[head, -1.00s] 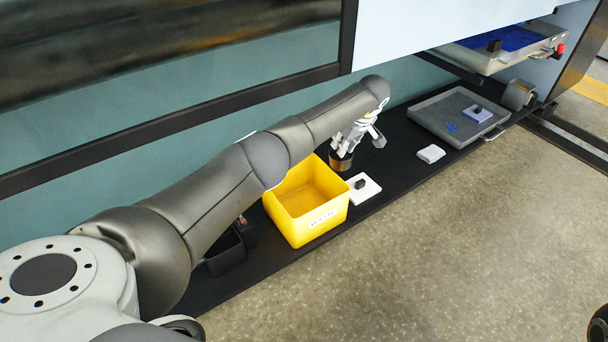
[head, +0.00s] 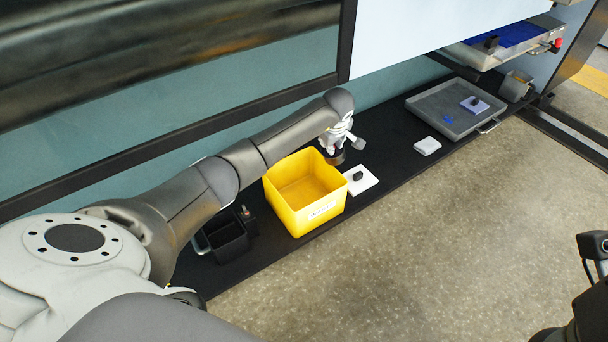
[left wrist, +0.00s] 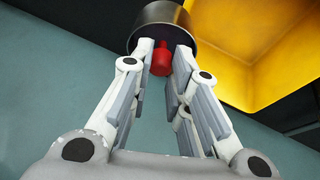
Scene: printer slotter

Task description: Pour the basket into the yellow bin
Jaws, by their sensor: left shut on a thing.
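The yellow bin (head: 318,212) stands open on the black shelf in the head view. Its yellow wall (left wrist: 235,60) also fills the upper right of the left wrist view. My left gripper (head: 338,146) is just beyond the bin's back right corner. It is shut on the red handle (left wrist: 160,60) of a small dark round basket (left wrist: 150,22). The basket also shows in the head view (head: 337,158), beside the bin and partly hidden. I cannot see inside the basket. My right gripper is not clearly in view.
A white block with a black knob (head: 360,180) lies right of the bin. A white pad (head: 427,146) and a grey tray (head: 440,110) are farther right. A black container (head: 228,238) stands left of the bin. The machine wall runs behind the shelf.

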